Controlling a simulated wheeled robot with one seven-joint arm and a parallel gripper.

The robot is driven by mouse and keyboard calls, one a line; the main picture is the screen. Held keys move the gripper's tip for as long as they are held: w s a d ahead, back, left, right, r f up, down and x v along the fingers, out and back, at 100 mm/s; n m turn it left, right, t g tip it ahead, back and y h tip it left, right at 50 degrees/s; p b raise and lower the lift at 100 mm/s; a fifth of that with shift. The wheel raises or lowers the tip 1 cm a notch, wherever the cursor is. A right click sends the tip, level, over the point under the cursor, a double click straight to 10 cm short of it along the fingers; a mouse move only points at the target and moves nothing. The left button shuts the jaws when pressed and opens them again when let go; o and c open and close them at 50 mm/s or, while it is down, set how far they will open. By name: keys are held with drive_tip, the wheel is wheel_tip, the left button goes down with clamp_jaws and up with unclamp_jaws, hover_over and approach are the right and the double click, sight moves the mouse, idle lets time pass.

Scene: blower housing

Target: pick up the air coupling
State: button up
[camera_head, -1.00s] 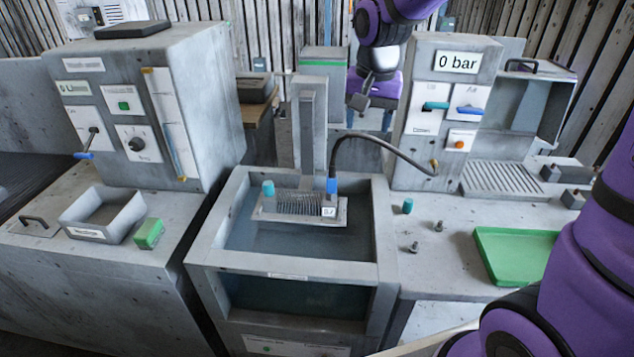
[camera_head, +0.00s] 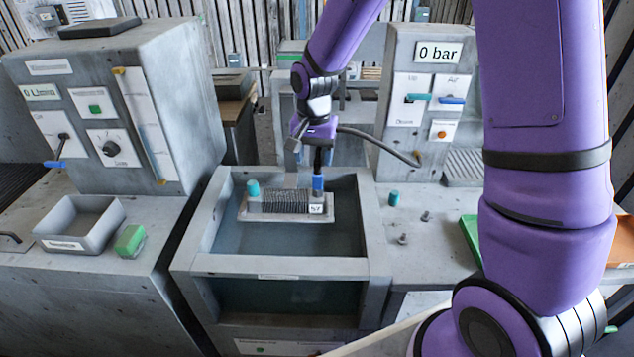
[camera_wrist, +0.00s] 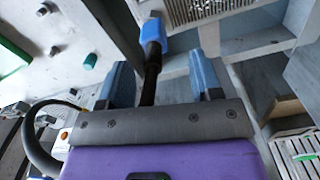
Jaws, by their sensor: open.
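The air coupling (camera_head: 318,184) is the blue fitting at the end of the black hose. It stands upright at the right end of the finned core (camera_head: 285,203), which sits in the basin. The coupling also shows in the wrist view (camera_wrist: 153,35), top centre. My gripper (camera_head: 313,162) is above it, pointing down. In the wrist view my open gripper (camera_wrist: 163,78) has one finger on each side of the black hose stem. The blue body of the coupling lies just beyond the fingertips. Contact with either finger cannot be told.
The basin rim (camera_head: 280,266) surrounds the core. The black hose (camera_head: 375,143) runs right to the 0 bar panel (camera_head: 437,52). A teal cap (camera_head: 253,188) stands on the core's left end, another (camera_head: 394,198) on the right counter near small grey pegs (camera_head: 425,216).

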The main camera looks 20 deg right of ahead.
sight(318, 173)
drive_tip(key=shift+s+d+f, duration=0.1)
drive_tip(key=shift+d+f, duration=0.1)
drive_tip(key=shift+f, duration=1.1)
drive_tip(key=shift+s+d+f, duration=0.1)
drive_tip(key=shift+d+f, duration=0.05)
drive_tip(key=shift+f, duration=1.1)
clamp_jaws()
